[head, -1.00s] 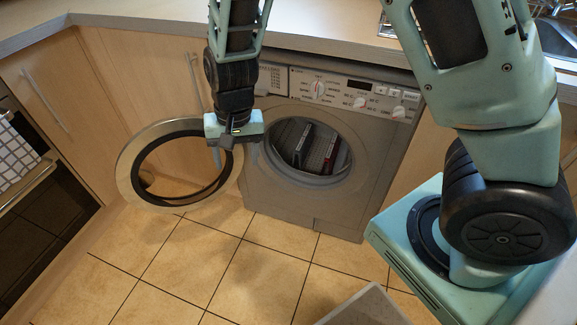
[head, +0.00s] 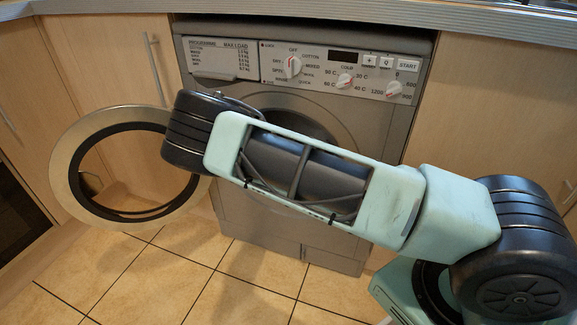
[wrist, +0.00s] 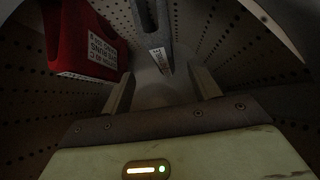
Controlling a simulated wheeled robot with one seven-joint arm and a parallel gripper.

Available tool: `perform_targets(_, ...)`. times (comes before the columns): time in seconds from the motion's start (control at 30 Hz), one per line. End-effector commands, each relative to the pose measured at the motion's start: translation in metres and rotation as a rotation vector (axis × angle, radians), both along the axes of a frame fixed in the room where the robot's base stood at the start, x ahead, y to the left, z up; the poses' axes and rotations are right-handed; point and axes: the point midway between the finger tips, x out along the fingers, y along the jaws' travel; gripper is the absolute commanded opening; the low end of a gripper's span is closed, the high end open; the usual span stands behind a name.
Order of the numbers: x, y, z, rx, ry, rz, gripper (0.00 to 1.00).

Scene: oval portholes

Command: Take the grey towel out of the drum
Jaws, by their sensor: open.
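The grey towel (wrist: 151,25), a slim upright folded piece with a white label, stands inside the drum (wrist: 225,45) at the top centre of the wrist view. My gripper (wrist: 162,76) is open inside the drum. Its two fingers are spread to either side of the towel's lower end in the picture. I cannot tell whether the towel is between them in depth or just beyond; no grip on it shows. In the head view my arm covers most of the drum opening and my gripper is hidden.
A red labelled piece (wrist: 88,38) stands in the drum left of the grey towel, near my left finger. The washing machine (head: 235,215) has its round door (head: 62,165) swung open to the left. The perforated drum wall surrounds my gripper. Cupboards flank the machine.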

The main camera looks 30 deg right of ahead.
Motion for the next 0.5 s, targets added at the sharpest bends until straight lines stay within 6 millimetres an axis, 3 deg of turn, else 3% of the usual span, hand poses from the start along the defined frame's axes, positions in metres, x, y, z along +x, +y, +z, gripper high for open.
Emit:
perform_targets(0.1,0.009,-0.011,-0.017,0.000,0.000,0.000,0.61)
perform_targets(0.5,0.030,-0.036,-0.042,0.000,0.001,-0.001,0.61)
